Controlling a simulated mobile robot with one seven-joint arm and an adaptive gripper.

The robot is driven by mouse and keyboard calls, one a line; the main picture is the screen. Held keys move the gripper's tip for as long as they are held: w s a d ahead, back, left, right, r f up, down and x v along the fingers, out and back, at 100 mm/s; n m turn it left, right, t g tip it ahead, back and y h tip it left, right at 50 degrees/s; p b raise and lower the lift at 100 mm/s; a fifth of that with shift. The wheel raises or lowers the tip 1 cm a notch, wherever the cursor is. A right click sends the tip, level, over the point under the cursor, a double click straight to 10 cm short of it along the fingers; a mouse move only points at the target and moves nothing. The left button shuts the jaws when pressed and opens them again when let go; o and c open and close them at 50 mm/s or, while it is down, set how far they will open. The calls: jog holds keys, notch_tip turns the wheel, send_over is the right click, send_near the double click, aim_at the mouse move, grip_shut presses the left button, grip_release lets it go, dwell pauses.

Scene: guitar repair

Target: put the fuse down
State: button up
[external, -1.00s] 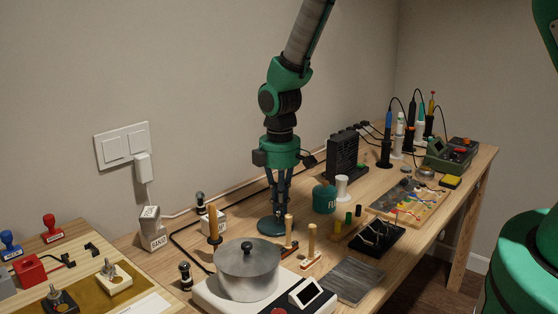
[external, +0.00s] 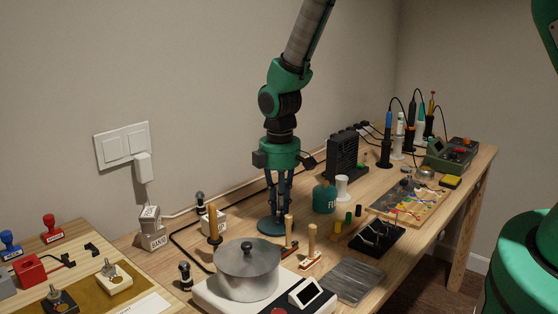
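My gripper (external: 277,213) points straight down at the middle of the bench, with its fingertips low over a dark teal round dish (external: 273,231). I cannot make out a fuse in this view; it is too small or hidden by the fingers and the dish. The dark fingers are small here, and I cannot tell whether they are open or shut on something. I also cannot tell whether the fingertips touch the dish.
A metal pot (external: 247,268) on a white hot plate stands in front of the dish. Wooden-handled tools (external: 311,243) stand right of the pot. A teal pot (external: 324,199), a white spool (external: 341,187) and a black slatted unit (external: 344,155) stand to the right. Labelled blocks (external: 152,241) are at left.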

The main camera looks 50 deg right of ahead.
notch_tip(320, 180, up, 12)
jog(key=p, duration=0.1)
jog(key=shift+p, duration=0.35)
dwell(0.7)
jog(key=s+a+r+m+t, duration=0.15)
jog(key=s+r, duration=0.25)
jog(key=r, duration=0.5)
jog(key=s+a+r+m, duration=0.15)
jog(key=s+r, duration=0.25)
jog(key=r, duration=0.6)
jog(key=s+a+r+m+t, duration=0.1)
jog(key=s+a+r, duration=0.1)
jog(key=s+r, duration=0.5)
jog(key=s+a+r+m+t, duration=0.1)
jog(key=s+r+m, duration=0.1)
jog(key=s+r, duration=0.4)
jog(key=s+a+r+m+t, duration=0.2)
jog(key=s+r, duration=0.5)
jog(key=s, duration=0.9)
jog(key=shift+m, duration=0.6)
